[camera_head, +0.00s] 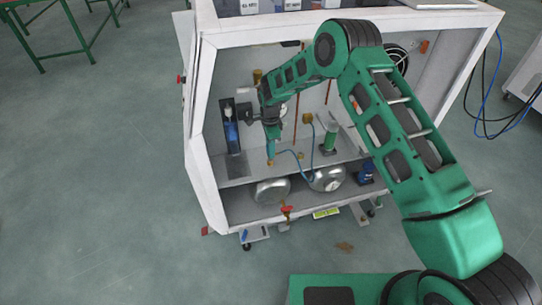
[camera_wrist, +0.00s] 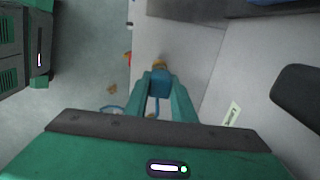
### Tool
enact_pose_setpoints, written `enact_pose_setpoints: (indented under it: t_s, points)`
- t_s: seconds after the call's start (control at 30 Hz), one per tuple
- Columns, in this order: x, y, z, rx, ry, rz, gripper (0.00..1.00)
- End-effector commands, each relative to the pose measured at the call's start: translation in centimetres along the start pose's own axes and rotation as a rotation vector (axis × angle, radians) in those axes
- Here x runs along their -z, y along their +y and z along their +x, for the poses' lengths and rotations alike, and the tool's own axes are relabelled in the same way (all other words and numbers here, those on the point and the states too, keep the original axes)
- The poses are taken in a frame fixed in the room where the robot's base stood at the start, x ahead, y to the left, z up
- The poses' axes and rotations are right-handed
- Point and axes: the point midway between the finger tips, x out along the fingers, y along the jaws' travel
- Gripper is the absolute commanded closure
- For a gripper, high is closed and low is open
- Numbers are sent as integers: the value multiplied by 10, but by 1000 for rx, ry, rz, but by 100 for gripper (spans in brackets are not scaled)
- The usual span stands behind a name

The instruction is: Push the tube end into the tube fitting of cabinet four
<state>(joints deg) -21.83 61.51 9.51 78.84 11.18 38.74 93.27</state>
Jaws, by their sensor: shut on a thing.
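The cabinet (camera_head: 208,120) stands open in front of me in the head view. My gripper (camera_head: 271,152) hangs inside it, pointing down, with its fingers close above the shelf. In the wrist view my gripper (camera_wrist: 160,84) is shut on the tube end (camera_wrist: 160,62), a blue piece with a brass-coloured tip beyond the fingertips. The thin blue tube (camera_head: 297,156) runs from beside my fingers to the right across the shelf. A brass-coloured fitting (camera_head: 307,118) shows farther right; I cannot tell if it is the tube fitting. Contact at the tip cannot be told.
A blue cylinder (camera_head: 231,135) stands at the left wall and a green-and-white one (camera_head: 329,139) on the right. Two silver tanks (camera_head: 271,191) and (camera_head: 328,179) lie below the shelf (camera_head: 235,172). A red-handled valve (camera_head: 287,210) sits at the lower front edge.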

Motion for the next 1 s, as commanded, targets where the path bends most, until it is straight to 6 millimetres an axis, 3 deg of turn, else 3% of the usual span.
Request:
enact_pose_setpoints:
  t_s: [1.0]
  points:
    - [-1, 0, -26, -1, -1, -1, 100]
